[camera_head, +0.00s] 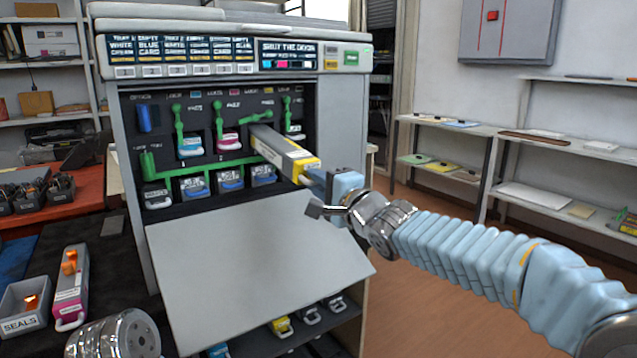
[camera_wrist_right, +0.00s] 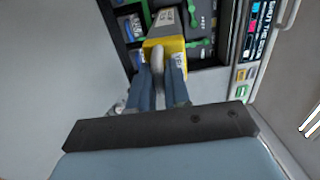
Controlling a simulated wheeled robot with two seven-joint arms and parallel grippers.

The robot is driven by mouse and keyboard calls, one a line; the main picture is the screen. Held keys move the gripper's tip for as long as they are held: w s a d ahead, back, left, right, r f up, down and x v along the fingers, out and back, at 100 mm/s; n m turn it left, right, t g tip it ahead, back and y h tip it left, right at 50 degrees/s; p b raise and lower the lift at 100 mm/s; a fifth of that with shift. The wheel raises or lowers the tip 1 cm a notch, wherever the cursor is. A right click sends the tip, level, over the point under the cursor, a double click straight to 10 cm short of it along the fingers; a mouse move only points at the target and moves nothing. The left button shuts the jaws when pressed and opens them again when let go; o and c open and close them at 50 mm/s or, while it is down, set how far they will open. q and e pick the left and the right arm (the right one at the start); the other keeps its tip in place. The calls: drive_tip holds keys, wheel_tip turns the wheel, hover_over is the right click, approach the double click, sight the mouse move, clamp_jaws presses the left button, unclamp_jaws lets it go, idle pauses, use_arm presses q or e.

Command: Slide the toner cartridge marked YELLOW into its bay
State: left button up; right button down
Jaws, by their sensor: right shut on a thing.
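The yellow cartridge (camera_head: 287,152) is a long grey box with a yellow front end; it also shows in the right wrist view (camera_wrist_right: 166,46). My right gripper (camera_head: 318,181) is shut on the handle at its yellow end, and the fingers (camera_wrist_right: 160,85) show in the wrist view. A green lever (camera_head: 256,117) there lies tilted sideways.
The printer's grey front door (camera_head: 255,265) hangs open below the bays. A lower row holds several cartridges behind a green bar (camera_head: 213,167). At left are a magenta-ended cartridge (camera_head: 72,280) and a SEALS bin (camera_head: 25,305). Spare cartridges sit on the low shelf (camera_head: 300,338).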

sight(318, 162)
drive_tip(key=shift+r+p, duration=0.55)
drive_tip(key=shift+r, duration=0.5)
use_arm(q)
drive_tip(key=shift+r, duration=0.5)
use_arm(e)
drive_tip(key=shift+r, duration=0.95)
